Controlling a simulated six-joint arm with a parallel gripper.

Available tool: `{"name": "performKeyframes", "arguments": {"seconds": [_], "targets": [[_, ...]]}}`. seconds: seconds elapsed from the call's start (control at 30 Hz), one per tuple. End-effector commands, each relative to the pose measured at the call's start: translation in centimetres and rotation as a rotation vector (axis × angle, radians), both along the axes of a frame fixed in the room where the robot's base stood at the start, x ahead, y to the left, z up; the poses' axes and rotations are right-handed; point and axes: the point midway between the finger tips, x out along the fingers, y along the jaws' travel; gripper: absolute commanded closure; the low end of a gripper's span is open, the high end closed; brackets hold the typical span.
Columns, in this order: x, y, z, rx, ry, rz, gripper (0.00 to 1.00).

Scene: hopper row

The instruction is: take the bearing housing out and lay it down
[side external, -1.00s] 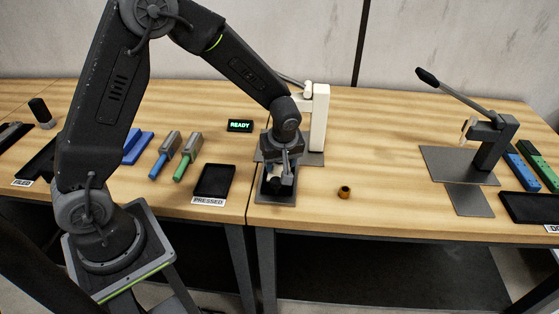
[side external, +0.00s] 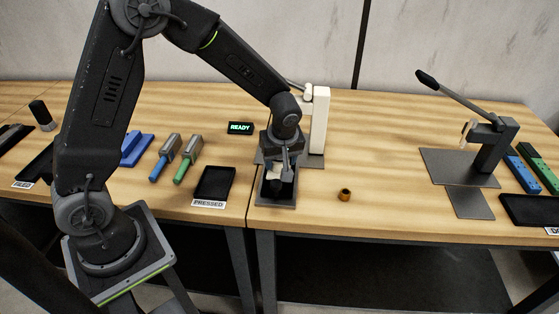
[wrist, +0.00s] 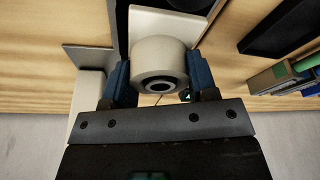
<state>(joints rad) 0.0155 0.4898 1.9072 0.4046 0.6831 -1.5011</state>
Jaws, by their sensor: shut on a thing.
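The bearing housing is a cream, thick-walled round piece (wrist: 158,62) with a dark bore, seen close up in the wrist view. My gripper (wrist: 161,80) is shut on it, with one blue finger on each side. In the side view my gripper (side external: 280,186) is low over the dark base plate (side external: 275,201) in front of the cream press (side external: 319,120). My wrist and fingers mostly hide the housing there. I cannot tell whether it still touches the plate.
A small brass bush (side external: 345,195) stands on the bare table to the right. A black tray labelled PRESSED (side external: 214,184) lies to the left, beside blue and green-handled tools (side external: 181,158). A dark lever press (side external: 488,145) stands further right. A READY display (side external: 240,127) is lit.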

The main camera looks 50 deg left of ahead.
Motion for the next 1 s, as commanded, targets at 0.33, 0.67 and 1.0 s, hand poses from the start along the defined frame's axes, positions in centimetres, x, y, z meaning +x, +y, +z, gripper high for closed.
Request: {"name": "performKeyframes", "arguments": {"seconds": [0.33, 0.67, 1.0], "targets": [[0.1, 0.0, 1.1, 0.000, -0.002, 0.000, 0.82], [0.1, 0.0, 1.5, 0.000, -0.002, 0.000, 0.82], [0.1, 0.0, 2.6, 0.000, -0.004, 0.001, 0.82]]}}
